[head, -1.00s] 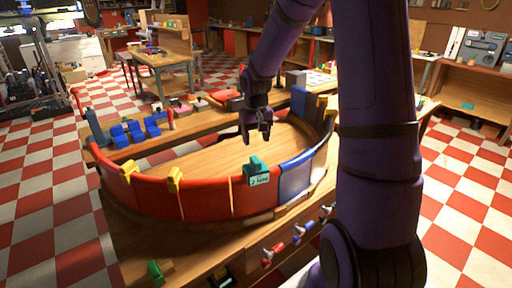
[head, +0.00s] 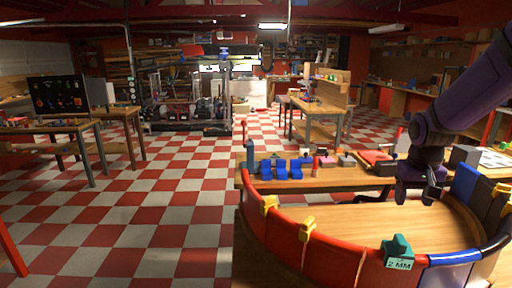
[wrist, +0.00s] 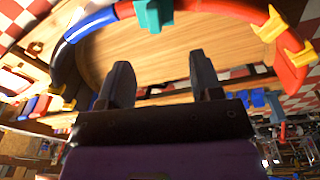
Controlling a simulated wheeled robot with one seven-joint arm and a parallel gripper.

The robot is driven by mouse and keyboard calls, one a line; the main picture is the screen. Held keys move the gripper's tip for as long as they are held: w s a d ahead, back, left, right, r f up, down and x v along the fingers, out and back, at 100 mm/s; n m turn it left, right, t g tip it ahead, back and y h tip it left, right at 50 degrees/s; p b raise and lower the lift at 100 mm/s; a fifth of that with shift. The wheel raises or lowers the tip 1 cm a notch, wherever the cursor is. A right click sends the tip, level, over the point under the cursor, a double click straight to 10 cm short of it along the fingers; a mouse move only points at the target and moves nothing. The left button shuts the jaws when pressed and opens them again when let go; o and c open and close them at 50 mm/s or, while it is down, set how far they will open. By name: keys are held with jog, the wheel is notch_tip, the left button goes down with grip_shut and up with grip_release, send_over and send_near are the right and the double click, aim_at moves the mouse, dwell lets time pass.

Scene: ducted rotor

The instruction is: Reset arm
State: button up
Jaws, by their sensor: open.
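My gripper (head: 420,194) hangs at the right of the head view, above the wooden floor inside the curved duct ring. Its two fingers also show in the wrist view (wrist: 160,82), apart and with nothing between them. The duct ring (head: 332,257) has red and blue wall segments. Yellow clamps (head: 307,228) and a teal "2 MM" block (head: 398,248) sit on its rim. The teal block also shows at the top of the wrist view (wrist: 152,14). My gripper touches none of these.
Another workbench (head: 318,108) stands further back. A table with a dark board (head: 57,96) is at left. The checkered floor (head: 170,215) at left is clear.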

jog(key=s+a+r+t, duration=0.1)
jog(key=s+a+r, duration=0.2)
jog(key=s, duration=0.4)
jog(key=s+a+r+n+t, duration=0.1)
jog(key=s+a+r+t, duration=0.1)
jog(key=s+r, duration=0.4)
jog(key=s+a+r+n+t, duration=0.1)
jog(key=s+a+r, duration=0.3)
jog(key=s, duration=0.5)
jog(key=shift+s+a+r+y, duration=0.25)
jog(key=shift+s+r+y, duration=0.05)
jog(key=shift+s+y, duration=0.1)
